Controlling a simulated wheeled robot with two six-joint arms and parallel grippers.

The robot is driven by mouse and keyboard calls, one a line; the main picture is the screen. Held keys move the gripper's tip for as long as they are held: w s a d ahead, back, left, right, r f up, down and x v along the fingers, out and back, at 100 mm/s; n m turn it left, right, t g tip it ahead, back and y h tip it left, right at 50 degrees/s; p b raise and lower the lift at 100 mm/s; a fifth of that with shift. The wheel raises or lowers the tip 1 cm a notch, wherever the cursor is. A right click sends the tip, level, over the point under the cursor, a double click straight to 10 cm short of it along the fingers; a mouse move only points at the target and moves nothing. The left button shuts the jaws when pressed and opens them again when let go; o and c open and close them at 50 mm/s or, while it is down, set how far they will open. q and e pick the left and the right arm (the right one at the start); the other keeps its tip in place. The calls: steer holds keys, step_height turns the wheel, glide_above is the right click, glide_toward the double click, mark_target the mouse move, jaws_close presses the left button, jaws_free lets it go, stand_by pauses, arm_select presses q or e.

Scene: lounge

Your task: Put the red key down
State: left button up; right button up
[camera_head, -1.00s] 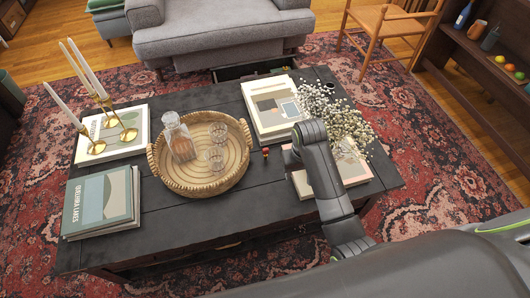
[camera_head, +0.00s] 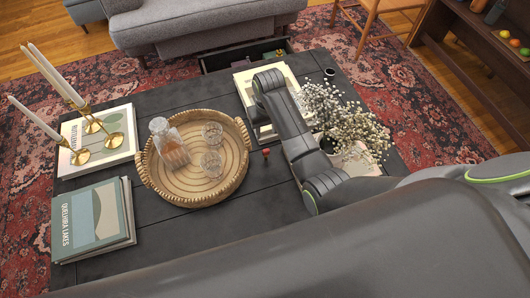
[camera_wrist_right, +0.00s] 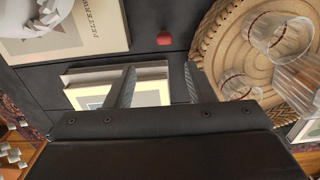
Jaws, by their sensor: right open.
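A small red thing (camera_head: 266,152) stands on the dark table between the woven tray and the books. It also shows in the right wrist view (camera_wrist_right: 164,38); I cannot tell whether it is the red key. No clear key shape shows in either view. My right gripper (camera_wrist_right: 158,75) is open, with nothing between its fingers. It is above the far book (camera_head: 246,84) on the table, and my arm hides part of that book. In the head view my wrist hides the fingertips. My left gripper is not in view.
The woven tray (camera_head: 243,160) holds a decanter (camera_head: 168,145) and glasses. White flowers (camera_head: 345,120) stand right of my arm. Candlesticks (camera_head: 92,125) and books (camera_head: 92,216) are at left. A drawer (camera_head: 212,65) stands open at the far edge.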

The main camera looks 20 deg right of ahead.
mark_target(266, 150)
step_height(266, 150, down, 8)
steer(key=shift+f+b, duration=0.25)
steer(key=shift+b, duration=0.6)
steer(key=f, duration=0.1)
steer(key=f+b, duration=0.1)
steer(key=f, duration=0.2)
steer(key=shift+s+a+f, duration=0.15)
steer(key=shift+a, duration=0.25)
steer(key=shift+f+b, duration=0.3)
steer(key=shift+f, duration=0.2)
steer(key=shift+c, duration=0.7)
jaws_close()
steer(key=shift+r, duration=0.25)
step_height(266, 150, up, 10)
steer(key=p, duration=0.3)
steer(key=shift+f, duration=0.15)
arm_select(q)
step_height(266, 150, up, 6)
steer(key=p, duration=0.7)
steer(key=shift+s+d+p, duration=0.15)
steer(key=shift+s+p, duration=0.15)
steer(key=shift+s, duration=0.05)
arm_select(e)
step_height(266, 150, up, 8)
steer(key=shift+f, duration=0.2)
